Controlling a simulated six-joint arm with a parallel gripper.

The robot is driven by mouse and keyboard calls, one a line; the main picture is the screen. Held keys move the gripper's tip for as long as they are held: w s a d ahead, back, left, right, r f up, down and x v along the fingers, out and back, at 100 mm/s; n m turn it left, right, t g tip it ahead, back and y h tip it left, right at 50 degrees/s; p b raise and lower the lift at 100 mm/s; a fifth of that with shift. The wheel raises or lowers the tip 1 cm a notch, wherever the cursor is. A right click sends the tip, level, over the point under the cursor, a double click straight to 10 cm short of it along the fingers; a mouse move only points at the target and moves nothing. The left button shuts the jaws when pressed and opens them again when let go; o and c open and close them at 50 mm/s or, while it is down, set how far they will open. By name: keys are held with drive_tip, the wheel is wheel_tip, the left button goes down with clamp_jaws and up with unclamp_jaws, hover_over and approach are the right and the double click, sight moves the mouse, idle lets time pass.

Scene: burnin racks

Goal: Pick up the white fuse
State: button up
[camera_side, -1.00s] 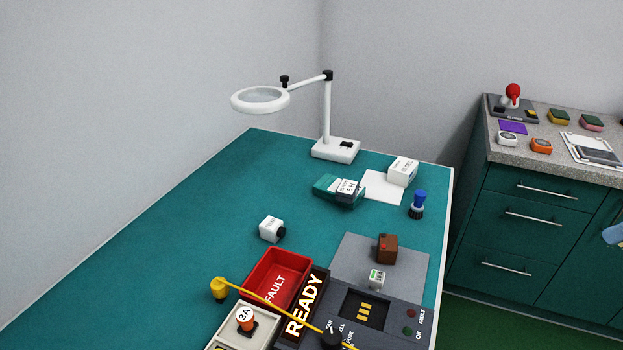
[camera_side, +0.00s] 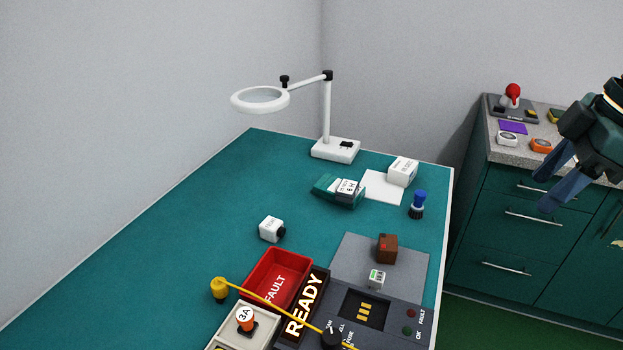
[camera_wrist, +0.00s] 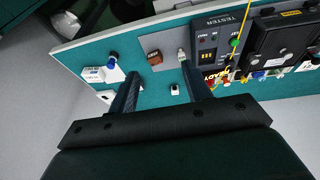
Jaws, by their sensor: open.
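Two small white pieces are on the teal bench, and I cannot tell for sure which is the white fuse. A small white block with a green label (camera_side: 376,280) stands on the grey pad in front of the tester; it also shows in the wrist view (camera_wrist: 181,55). A white cube with a black knob (camera_side: 269,229) lies behind the red bin; it also shows in the wrist view (camera_wrist: 174,90). My gripper (camera_side: 544,190) is open and empty, high at the right, apart from both. Its two fingers (camera_wrist: 160,72) show in the wrist view.
The tester (camera_side: 395,318), a brown block (camera_side: 387,249), a red FAULT bin (camera_side: 255,272) and a yellow bar (camera_side: 270,300) crowd the front. A magnifier lamp (camera_side: 328,115) stands at the back. The bench's left middle is clear. A drawer cabinet (camera_side: 510,215) stands right.

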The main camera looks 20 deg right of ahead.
drive_tip(key=w+a+f+n+g+y, duration=0.1)
drive_tip(key=w+a+f+n+g, duration=0.25)
drive_tip(key=w+a+n, duration=0.45)
drive_tip(key=n+g, duration=0.3)
drive_tip(key=n, duration=0.8)
approach(377, 276)
drive_tip(key=r, duration=0.2)
drive_tip(key=shift+w+d+f, duration=0.2)
drive_tip(key=shift+w+d, duration=0.1)
drive_tip(key=shift+w, duration=0.05)
drive_tip(key=shift+m, duration=0.3)
drive_tip(key=shift+x, duration=4.25)
drive_tip(key=shift+a+f, duration=0.1)
drive_tip(key=shift+a, duration=0.05)
drive_tip(key=shift+x, duration=2.45)
drive_tip(key=shift+s, duration=0.15)
drive_tip(key=shift+c, duration=0.4)
drive_tip(key=c, duration=1)
